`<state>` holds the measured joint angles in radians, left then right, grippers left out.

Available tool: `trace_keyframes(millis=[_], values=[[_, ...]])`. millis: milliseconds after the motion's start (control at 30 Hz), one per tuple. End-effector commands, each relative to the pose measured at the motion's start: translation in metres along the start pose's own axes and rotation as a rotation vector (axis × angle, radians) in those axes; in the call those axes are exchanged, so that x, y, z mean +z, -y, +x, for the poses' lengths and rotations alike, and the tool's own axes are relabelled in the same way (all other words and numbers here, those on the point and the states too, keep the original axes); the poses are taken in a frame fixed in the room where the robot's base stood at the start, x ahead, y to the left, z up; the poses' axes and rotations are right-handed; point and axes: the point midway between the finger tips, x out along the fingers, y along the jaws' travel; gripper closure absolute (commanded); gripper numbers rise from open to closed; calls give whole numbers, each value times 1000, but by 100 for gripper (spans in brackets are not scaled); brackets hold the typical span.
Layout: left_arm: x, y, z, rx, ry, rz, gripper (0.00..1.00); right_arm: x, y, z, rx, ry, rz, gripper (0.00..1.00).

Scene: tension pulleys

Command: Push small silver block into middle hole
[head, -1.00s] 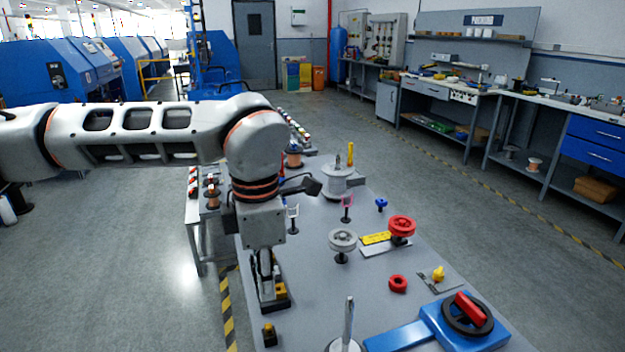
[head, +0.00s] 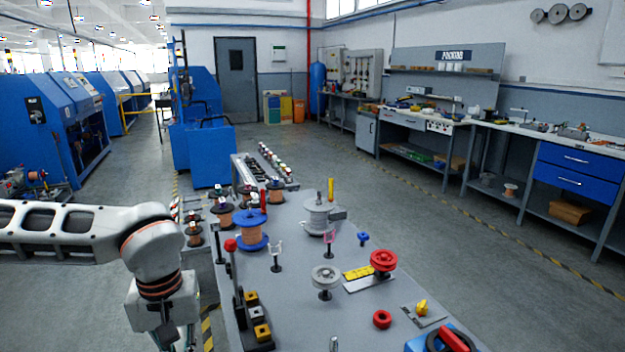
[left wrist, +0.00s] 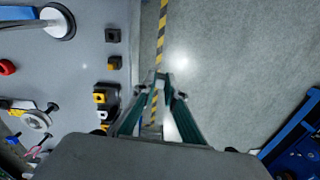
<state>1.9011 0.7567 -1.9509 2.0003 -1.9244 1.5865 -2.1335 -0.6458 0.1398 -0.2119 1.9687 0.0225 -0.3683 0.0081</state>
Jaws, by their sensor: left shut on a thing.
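The black fixture (head: 259,338) stands on the near left edge of the grey table, with a tall black post with a red knob at its side. It has a row of square seats with yellow pieces at its two ends. A small silver-grey block (head: 256,314) shows at the middle seat; how deep it sits I cannot tell. My left gripper is left of the fixture, off the table edge, its tips below the head view. In the left wrist view its fingers (left wrist: 161,82) converge over the floor; what lies between them is not clear. My right gripper is not in view.
The grey table (head: 290,305) also bears a grey pulley (head: 326,277), a red pulley (head: 384,262), a red ring (head: 382,320) and spools. Open floor lies left of the table.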

Motion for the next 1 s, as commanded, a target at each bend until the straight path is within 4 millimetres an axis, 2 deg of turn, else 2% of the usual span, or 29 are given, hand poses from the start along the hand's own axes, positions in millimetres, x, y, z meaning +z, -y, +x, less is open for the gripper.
trace_keyframes(millis=[100,233,600,767,1000], values=[[2,11,6,3,4,143,100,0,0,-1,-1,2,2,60],[4,17,10,5,7,244,100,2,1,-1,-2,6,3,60],[4,19,12,6,8,286,100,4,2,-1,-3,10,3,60],[2,12,8,4,4,192,100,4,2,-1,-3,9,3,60],[-2,-16,-8,-1,-6,-183,100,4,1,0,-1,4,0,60]])
